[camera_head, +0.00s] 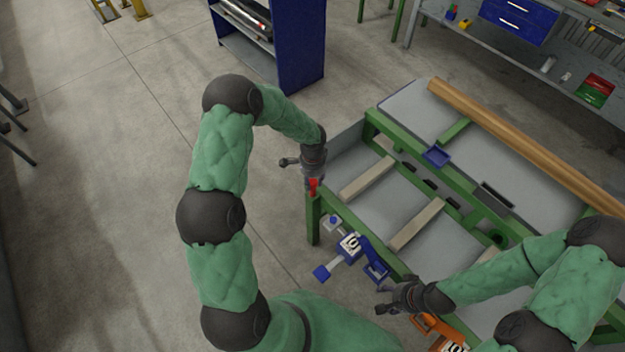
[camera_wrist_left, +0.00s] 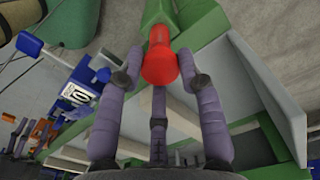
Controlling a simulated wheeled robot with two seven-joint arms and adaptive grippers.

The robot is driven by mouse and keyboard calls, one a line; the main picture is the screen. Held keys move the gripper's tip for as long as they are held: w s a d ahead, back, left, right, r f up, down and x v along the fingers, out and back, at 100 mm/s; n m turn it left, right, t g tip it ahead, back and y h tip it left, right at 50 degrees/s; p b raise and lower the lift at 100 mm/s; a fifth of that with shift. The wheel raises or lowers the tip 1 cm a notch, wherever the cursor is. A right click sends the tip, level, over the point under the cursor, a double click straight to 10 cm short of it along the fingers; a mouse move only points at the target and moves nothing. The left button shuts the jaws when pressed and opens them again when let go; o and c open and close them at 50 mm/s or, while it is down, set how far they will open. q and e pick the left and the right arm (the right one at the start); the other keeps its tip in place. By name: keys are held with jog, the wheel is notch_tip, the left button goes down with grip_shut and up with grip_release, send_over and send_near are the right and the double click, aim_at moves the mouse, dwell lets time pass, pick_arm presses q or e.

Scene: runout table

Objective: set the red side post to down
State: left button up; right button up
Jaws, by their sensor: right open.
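The red side post (camera_head: 313,187) stands at the near left corner of the green-framed table (camera_head: 313,222). In the left wrist view the red post (camera_wrist_left: 160,62) has a rounded red head and sits between my left gripper's fingers. My left gripper (camera_head: 305,168) is above the post at that corner. Its fingers (camera_wrist_left: 160,75) look parted, one on each side of the red head; whether they touch it is unclear. My right gripper (camera_head: 383,298) is open and empty, near the table's front edge by the blue and orange fittings.
A blue fitting with a number label (camera_head: 350,243) and an orange one (camera_head: 437,325) project from the table's front edge. A blue block (camera_head: 436,157) is on the table's middle rail. A long wooden beam (camera_head: 520,140) lies along the back.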

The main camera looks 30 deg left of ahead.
pick_arm(q)
jog(key=o, duration=0.3)
jog(key=shift+w+f, duration=0.1)
jog(key=shift+f, duration=0.15)
jog(key=shift+r, duration=0.15)
notch_tip(320, 180, up, 12)
jog(key=shift+f, duration=0.1)
dwell(0.5)
jog(key=s+d+f+n+h, duration=0.3)
jog(key=s+d+f, duration=0.5)
jog(key=d+f, duration=0.35)
jog(key=s+d+f+n, duration=0.2)
jog(key=s, duration=0.2)
jog(key=s+d+f+n, duration=0.2)
jog(key=s+f, duration=0.1)
jog(key=s, duration=0.2)
jog(key=s+d+f+n+h, duration=0.1)
jog(key=s+d+f+n, duration=0.1)
jog(key=s, duration=0.3)
jog(key=shift+s+d+f+n, duration=0.1)
jog(key=shift+d+f+n, duration=0.2)
jog(key=shift+n, duration=0.1)
